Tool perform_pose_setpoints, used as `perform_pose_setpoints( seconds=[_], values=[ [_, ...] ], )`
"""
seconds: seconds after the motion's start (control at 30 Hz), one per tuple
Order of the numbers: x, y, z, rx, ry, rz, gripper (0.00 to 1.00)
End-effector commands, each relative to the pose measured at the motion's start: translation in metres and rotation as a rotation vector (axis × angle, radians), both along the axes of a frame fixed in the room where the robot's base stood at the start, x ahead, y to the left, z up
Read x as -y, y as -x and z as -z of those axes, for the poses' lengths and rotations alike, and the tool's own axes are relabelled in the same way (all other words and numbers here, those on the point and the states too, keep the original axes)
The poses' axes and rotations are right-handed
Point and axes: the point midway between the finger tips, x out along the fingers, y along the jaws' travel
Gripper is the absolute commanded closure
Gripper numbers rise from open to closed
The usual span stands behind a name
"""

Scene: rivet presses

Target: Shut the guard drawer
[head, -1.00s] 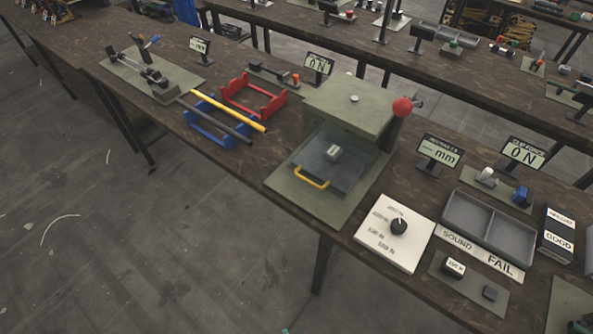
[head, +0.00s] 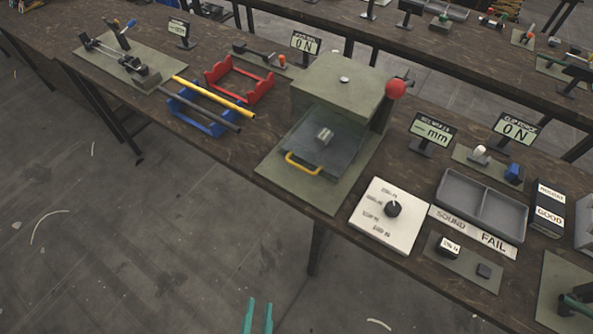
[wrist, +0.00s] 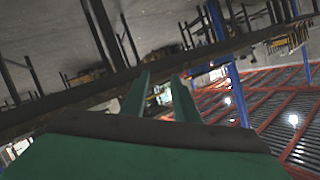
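The guard drawer (head: 318,158) is a clear tray with a yellow handle (head: 303,164) on its front edge. It sticks out from under the olive-green press housing (head: 338,88), and a small grey block (head: 324,136) sits in it. My gripper (head: 258,316) shows as two teal fingers at the bottom edge of the head view, over the floor and well apart from the drawer. In the wrist view the fingers (wrist: 158,95) are spread with nothing between them. The wrist view does not show the drawer.
A red-knobbed lever (head: 395,89) stands right of the housing. The floor in front of the bench is clear.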

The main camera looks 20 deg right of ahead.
Motion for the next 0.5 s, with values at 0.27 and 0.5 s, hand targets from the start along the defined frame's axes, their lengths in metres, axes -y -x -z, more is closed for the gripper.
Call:
perform_pose_setpoints(
  seconds=[0.27,0.5],
  values=[
    [-0.007,-0.060,-0.004,0.121,-0.276,0.281,0.72],
    [0.009,-0.125,-0.022,0.278,-0.485,0.487,0.72]
  ],
)
